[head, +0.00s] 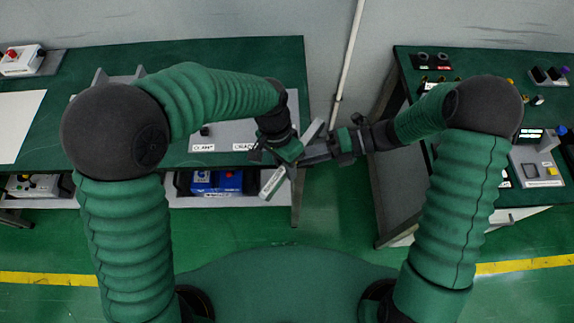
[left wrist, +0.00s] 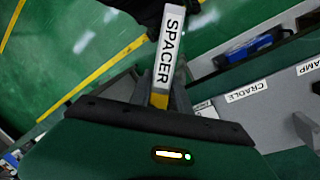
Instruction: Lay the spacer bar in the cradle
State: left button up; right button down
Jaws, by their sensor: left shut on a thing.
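The spacer bar (head: 272,183) is a light grey bar with a white label, held tilted in front of the left table's right edge. In the left wrist view it is the pale bar marked SPACER (left wrist: 168,45), standing out from between my left fingers. My left gripper (head: 285,160) is shut on it. My right gripper (head: 318,152) meets the left one close to the bar; whether its jaws are shut is hidden. The CRADLE label (left wrist: 246,92) is on a grey panel beside the bar in the left wrist view; the cradle itself is mostly hidden by my left arm in the head view.
The left green table (head: 75,65) carries a grey plate with a CLAMP label (head: 203,148). A right table (head: 440,55) holds several small devices. Open green floor lies between the tables, with a pale pole (head: 349,55) behind.

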jog(key=c, duration=1.2)
grip_release()
jog(key=shift+d, duration=0.1)
jog(key=shift+o, duration=0.2)
